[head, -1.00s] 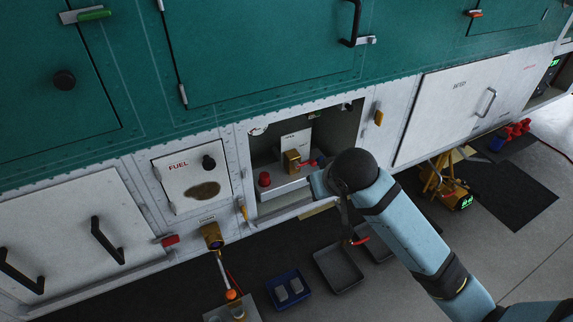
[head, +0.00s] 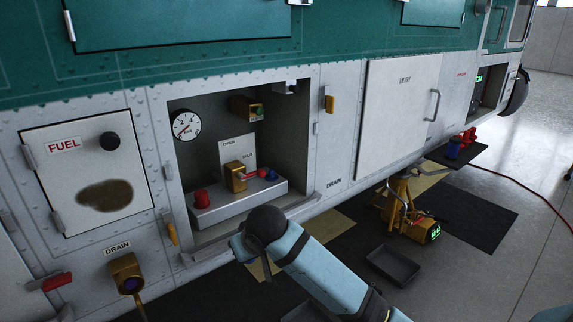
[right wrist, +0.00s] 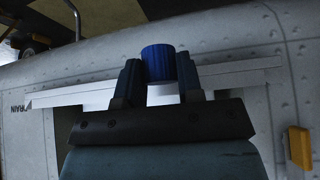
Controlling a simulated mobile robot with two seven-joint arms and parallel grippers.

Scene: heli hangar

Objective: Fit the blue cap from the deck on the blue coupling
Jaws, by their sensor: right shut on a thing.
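In the right wrist view, my right gripper (right wrist: 160,82) is shut on a ribbed blue cap (right wrist: 160,62), which stands up between the two fingers. In the head view, my right arm comes in from below to just under the open bay; its fingers and the held cap do not show there. A small blue round piece (head: 271,175), apparently the blue coupling, sits at the right of the bay's grey shelf (head: 232,205), beside a red lever. A red cap (head: 202,198) is at the shelf's left. My left gripper is not in view.
The bay holds a gauge (head: 186,125), a brass valve (head: 236,176) and a brass fitting (head: 246,108). A brass drain (head: 127,272) hangs lower left.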

